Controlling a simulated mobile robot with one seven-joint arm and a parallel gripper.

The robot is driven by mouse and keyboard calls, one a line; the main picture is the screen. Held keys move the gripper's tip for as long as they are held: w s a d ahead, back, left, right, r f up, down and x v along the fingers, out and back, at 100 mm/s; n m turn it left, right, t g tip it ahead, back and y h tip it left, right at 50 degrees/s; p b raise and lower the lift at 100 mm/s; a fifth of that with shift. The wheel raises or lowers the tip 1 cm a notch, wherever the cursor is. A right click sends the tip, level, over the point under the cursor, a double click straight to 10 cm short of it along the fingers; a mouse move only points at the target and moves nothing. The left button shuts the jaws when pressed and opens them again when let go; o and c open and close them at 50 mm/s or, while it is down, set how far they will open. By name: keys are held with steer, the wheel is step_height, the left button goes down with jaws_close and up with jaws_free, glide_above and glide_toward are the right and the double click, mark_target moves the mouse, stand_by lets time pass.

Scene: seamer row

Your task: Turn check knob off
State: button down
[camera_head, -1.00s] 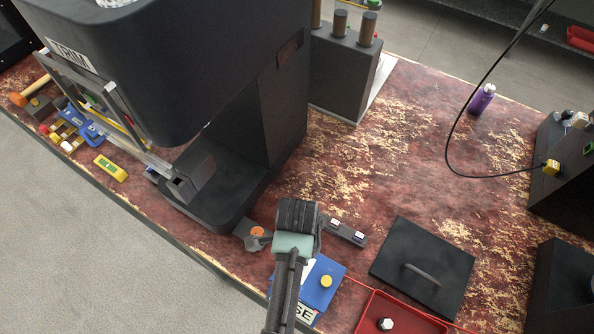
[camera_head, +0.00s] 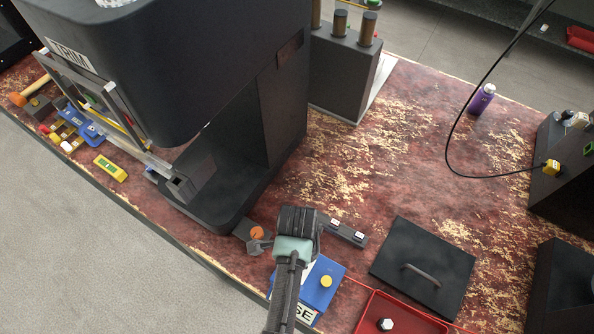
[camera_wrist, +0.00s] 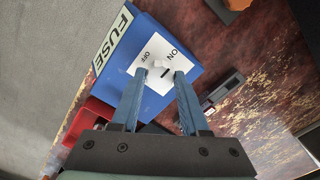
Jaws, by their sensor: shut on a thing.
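A blue box (camera_head: 325,287) labelled FUSE stands near the table's front edge; it also shows in the wrist view (camera_wrist: 190,43). On it, a white plate (camera_wrist: 152,84) reads ON and OFF around a small pale knob (camera_wrist: 157,66). The blue fingers of my gripper (camera_wrist: 161,75) stand on both sides of this knob and are shut on it. In the head view my wrist and arm cover the knob and the fingertips. A dark pointer mark shows by the knob; its exact setting is hard to tell. No label reading "check" is legible.
An orange knob on a dark block (camera_head: 257,233) stands just left of my wrist. A black lid (camera_head: 423,265) and a red tray (camera_head: 375,315) lie further right. A tall dark machine (camera_head: 225,120) rises behind.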

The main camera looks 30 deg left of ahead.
steer(key=shift+r+n+p, duration=0.1)
steer(key=shift+n+p, duration=0.25)
steer(key=shift+n, duration=0.05)
steer(key=n+p, duration=0.1)
steer(key=n, duration=0.1)
steer(key=shift+r+n+p, duration=0.1)
steer(key=shift+n+p, duration=0.3)
steer(key=n+p, duration=0.2)
steer(key=n, duration=0.3)
steer(key=shift+n, duration=0.3)
steer(key=n+p, duration=0.1)
steer(key=n, duration=0.3)
steer(key=n+p, duration=0.1)
steer(key=n, duration=0.3)
steer(key=shift+n, duration=0.3)
steer(key=shift+c, duration=2.1)
jaws_free()
